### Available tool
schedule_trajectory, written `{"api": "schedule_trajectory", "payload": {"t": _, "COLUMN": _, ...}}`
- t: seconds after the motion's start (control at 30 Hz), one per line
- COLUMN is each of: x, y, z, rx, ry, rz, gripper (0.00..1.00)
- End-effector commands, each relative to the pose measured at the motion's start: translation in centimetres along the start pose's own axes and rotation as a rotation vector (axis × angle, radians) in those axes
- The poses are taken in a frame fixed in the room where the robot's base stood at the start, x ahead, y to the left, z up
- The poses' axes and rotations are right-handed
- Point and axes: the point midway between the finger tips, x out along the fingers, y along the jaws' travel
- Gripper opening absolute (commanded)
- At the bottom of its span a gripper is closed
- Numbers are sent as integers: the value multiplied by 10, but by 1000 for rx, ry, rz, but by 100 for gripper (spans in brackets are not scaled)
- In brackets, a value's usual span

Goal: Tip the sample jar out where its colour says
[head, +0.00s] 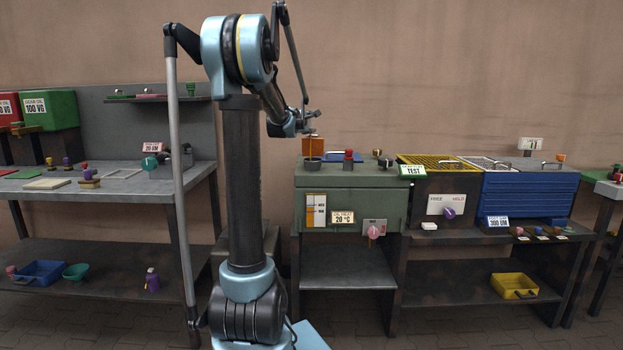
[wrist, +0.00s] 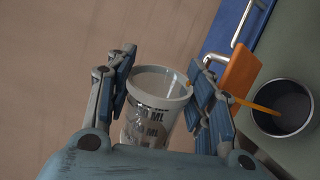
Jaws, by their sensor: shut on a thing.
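My gripper (wrist: 163,68) is shut on a clear jar (wrist: 150,115) with dark ML markings, one finger on each side of it. In the head view my gripper (head: 310,122) is above the left part of the green cabinet, and the jar cannot be made out there.
The green cabinet (head: 340,180) carries a red knob, a blue lid with a handle (wrist: 242,28) and a green TEST sign (head: 412,171). A yellow grating (head: 440,161) and a blue ribbed unit (head: 530,195) stand right. A bench with bins is left.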

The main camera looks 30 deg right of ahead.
Motion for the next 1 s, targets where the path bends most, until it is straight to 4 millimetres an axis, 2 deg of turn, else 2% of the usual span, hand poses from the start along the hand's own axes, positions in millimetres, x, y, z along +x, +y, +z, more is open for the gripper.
{"api": "schedule_trajectory", "payload": {"t": 1.0, "x": 0, "y": 0, "z": 4, "rx": 112, "ry": 14, "rz": 1, "gripper": 21}}
